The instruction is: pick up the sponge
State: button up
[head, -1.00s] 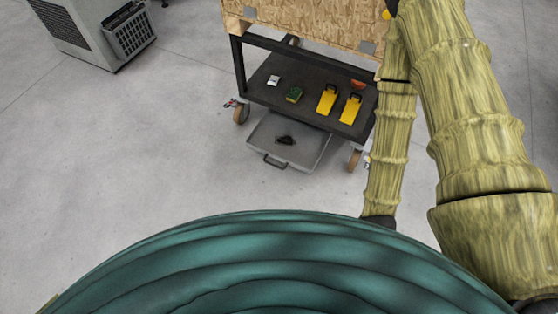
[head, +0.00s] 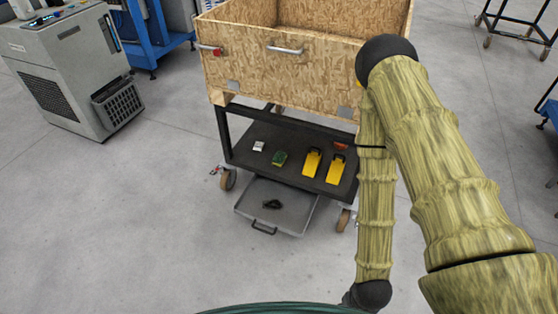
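My arm comes in at the right of the head view and folds down to a dark joint near the bottom edge. My gripper is not in view.
A wooden box (head: 250,62) tops the cart above the shelf. Yellow items (head: 312,163) and a red item (head: 341,145) lie to the right. A grey tray (head: 285,220) holding a black object (head: 271,204) sits underneath. A grey machine (head: 70,75) stands left; floor in front is clear.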

aim_at(280, 157)
jog(key=u, duration=0.5)
jog(key=i, duration=0.9)
jog(key=u, duration=0.25)
